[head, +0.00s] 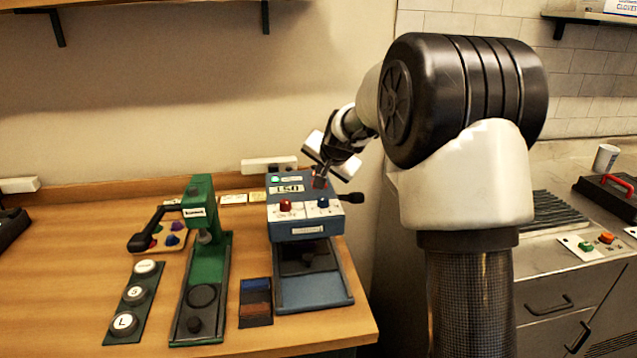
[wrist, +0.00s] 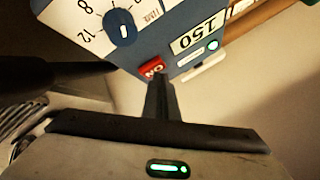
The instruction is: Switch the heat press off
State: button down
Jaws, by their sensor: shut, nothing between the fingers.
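The heat press (head: 293,229) is a blue machine on the wooden table, with a red knob (head: 286,206), a blue knob (head: 323,203) and a display (head: 288,188). In the wrist view its panel shows the display (wrist: 192,38) reading 150, upside down, a lit indicator (wrist: 213,45), the timer dial (wrist: 123,31) and a red switch (wrist: 153,69) marked ON. My gripper (head: 319,183) is shut and empty at the panel's upper right. In the wrist view its fingertips (wrist: 159,77) are right at the red switch and partly cover it; I cannot tell whether they touch.
A black handle (head: 351,198) sticks out from the press's right side. A green press (head: 199,225) stands to the left, with a strip of round badges (head: 134,297) beside it. A small dark tray (head: 255,302) lies between the presses. A metal counter (head: 545,255) is at right.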

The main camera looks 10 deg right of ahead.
jog(key=shift+r+p, duration=0.65)
jog(key=shift+r, duration=0.2)
notch_tip(320, 180, up, 6)
jog(key=p, duration=0.4)
dwell(1.5)
